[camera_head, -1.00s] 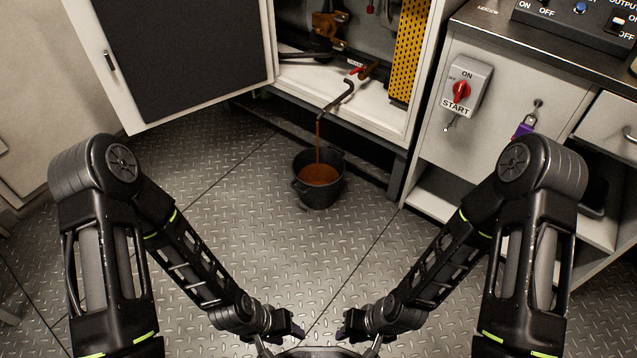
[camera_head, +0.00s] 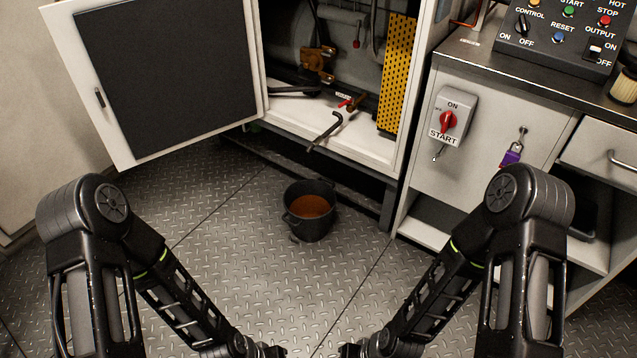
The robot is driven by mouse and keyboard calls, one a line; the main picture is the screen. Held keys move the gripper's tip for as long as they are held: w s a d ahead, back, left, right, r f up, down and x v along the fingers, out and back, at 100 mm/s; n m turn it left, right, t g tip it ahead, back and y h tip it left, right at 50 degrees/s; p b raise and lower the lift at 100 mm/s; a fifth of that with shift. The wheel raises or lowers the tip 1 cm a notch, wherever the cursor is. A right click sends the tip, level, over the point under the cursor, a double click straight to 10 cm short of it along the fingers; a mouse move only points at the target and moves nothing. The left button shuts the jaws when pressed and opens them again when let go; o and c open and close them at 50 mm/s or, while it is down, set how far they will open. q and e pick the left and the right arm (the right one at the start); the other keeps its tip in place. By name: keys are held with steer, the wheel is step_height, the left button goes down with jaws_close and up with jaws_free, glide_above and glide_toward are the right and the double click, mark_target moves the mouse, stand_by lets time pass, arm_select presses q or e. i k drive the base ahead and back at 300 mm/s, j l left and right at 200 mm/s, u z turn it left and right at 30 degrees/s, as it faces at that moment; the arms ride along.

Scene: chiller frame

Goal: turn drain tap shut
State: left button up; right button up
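The drain tap is a small red handle (camera_head: 345,103) on a brass-coloured fitting inside the open cabinet. A dark bent drain pipe (camera_head: 325,130) runs from it over the cabinet's front lip. No liquid shows falling from the pipe end. A black bucket (camera_head: 309,222) with brown liquid in it stands on the floor below. My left gripper (camera_head: 272,350) and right gripper (camera_head: 352,350) are low at the bottom edge, well short of the tap and partly cut off. Neither touches the tap, and their fingers are too unclear to judge.
The cabinet door (camera_head: 58,50) stands open at the left. A yellow perforated panel (camera_head: 397,75) is right of the tap. A counter with a rotary switch (camera_head: 448,121), a purple padlock (camera_head: 511,154) and a control box (camera_head: 560,45) stands at the right. Floor around the bucket is clear.

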mark_target(346, 103)
steer(key=i+j+u, duration=0.3)
steer(key=i, duration=0.35)
steer(key=i+u, duration=0.3)
steer(key=i, duration=0.35)
